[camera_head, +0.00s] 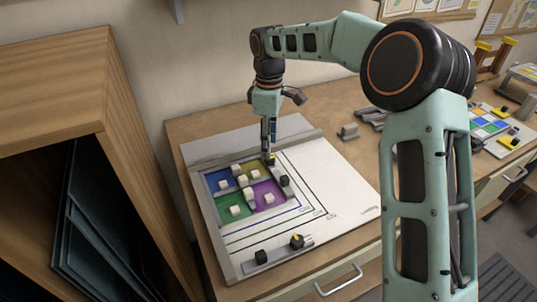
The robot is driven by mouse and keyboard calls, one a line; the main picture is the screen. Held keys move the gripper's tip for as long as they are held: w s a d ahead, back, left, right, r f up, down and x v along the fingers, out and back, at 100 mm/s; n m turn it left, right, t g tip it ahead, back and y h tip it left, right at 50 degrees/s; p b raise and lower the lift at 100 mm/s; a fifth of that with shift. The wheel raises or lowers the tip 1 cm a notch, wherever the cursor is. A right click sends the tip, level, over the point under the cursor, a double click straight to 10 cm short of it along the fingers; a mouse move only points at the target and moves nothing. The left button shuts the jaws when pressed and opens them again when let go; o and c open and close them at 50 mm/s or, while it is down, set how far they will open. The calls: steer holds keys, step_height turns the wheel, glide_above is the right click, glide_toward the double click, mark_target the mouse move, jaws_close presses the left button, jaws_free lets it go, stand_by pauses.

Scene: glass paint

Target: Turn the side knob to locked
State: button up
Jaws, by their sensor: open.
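A white board with blue, yellow, green and purple panes (325,182) lies on the table. My gripper (268,151) points down at the far right corner of the panes, at or just above a dark knob with a yellow mark (271,160). I cannot tell whether it touches this knob; the fingers partly hide it. A black knob (285,181) is on the right edge of the panes. On a grey strip at the near edge are a black knob with a yellow pointer (297,241) and a plain black block (261,256). No locked marking is readable. The jaws are open.
Several pale cubes (269,197) stand on the panes. A wooden cabinet (60,80) rises close on the left. A small grey block (349,131) lies behind the board, and a second coloured panel (489,128) lies at right. The board's right part is clear.

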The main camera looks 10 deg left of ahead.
mark_target(271, 160)
steer(key=shift+f, duration=2.4)
jaws_close()
